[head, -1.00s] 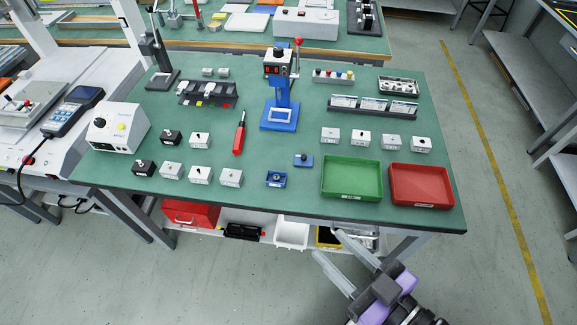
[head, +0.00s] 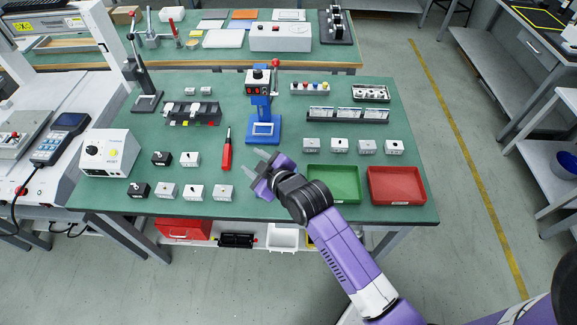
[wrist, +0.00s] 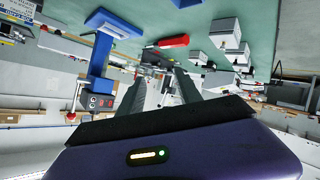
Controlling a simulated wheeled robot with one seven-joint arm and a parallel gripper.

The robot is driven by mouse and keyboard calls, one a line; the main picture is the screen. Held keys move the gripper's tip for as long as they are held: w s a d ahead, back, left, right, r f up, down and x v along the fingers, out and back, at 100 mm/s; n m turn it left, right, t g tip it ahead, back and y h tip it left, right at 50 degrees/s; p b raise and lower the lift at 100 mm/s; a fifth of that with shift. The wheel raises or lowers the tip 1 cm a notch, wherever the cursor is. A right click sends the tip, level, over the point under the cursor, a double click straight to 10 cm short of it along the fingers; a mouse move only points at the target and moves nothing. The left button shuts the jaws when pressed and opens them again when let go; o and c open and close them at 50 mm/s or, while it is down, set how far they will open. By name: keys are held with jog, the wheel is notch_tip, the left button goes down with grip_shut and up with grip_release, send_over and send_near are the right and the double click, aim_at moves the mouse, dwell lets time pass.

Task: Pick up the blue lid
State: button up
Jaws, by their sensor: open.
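My gripper (head: 253,167) is open and empty, in front of the blue press over the front middle of the green table. Its two fingers point left and away in the head view, and they also show in the wrist view (wrist: 160,84). The blue lid does not show clearly in the head view; my gripper and arm cover the table area in front of the press. In the wrist view, a small blue piece with a pale label (wrist: 187,4) is cut off by the top edge. I cannot tell whether it is the lid or the small blue box.
The blue press (head: 263,128) stands behind my gripper, with a red screwdriver (head: 227,152) to the left. A green tray (head: 345,198) and a red tray (head: 397,198) lie to the right. Several white blocks (head: 223,192) sit left and at right behind the trays.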

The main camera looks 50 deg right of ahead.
jog(key=w+d+n+g+y+p, duration=0.1)
jog(key=w+d+n+g+p, duration=0.1)
jog(key=w+d+n+g, duration=0.55)
jog(key=s+d+f+n+g+y+p, duration=0.1)
jog(key=s+d+n+g, duration=0.15)
jog(key=s, duration=0.25)
jog(key=s+d+f+n+g+y, duration=0.1)
jog(key=s+n+g, duration=0.2)
jog(key=s+n, duration=0.15)
jog(key=shift+m, duration=0.25)
jog(key=f, duration=0.2)
jog(key=s+f+p, duration=0.1)
jog(key=f, duration=0.4)
jog(key=shift+s+a, duration=0.15)
jog(key=shift+a, duration=0.15)
jog(key=shift+c, duration=0.4)
grip_shut()
